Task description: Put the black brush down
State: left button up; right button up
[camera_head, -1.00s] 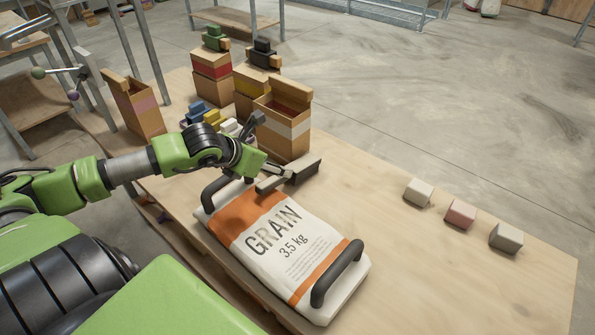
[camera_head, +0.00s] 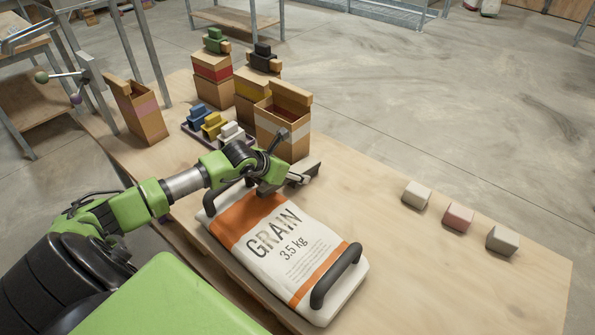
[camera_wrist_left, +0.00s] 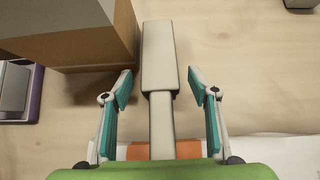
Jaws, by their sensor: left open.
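My left gripper (camera_head: 294,180) is open, low over the table at the far end of the grain bag (camera_head: 290,245). In the left wrist view its two teal-padded fingers (camera_wrist_left: 160,90) stand apart on either side of a pale grey bar-shaped tool (camera_wrist_left: 158,55) with a narrower handle. The fingers do not visibly touch it. In the head view this tool (camera_head: 312,166) is mostly hidden by the gripper. No black brush is clearly identifiable; a black block with a tan part (camera_head: 263,55) rests on the yellow-banded box (camera_head: 252,88). My right gripper is not in view.
A white-banded box (camera_head: 284,128) stands close beside the gripper. A tray (camera_head: 188,129) with blue, yellow and white blocks lies left of it. A red-banded box (camera_head: 212,74) carries a green block. Three small blocks (camera_head: 458,216) line the right; the table between is clear.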

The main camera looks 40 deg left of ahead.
pick_arm(q)
jog(key=shift+x, duration=1.15)
jog(key=c, duration=1.4)
jog(key=shift+c, duration=0.5)
jog(key=shift+r, duration=0.15)
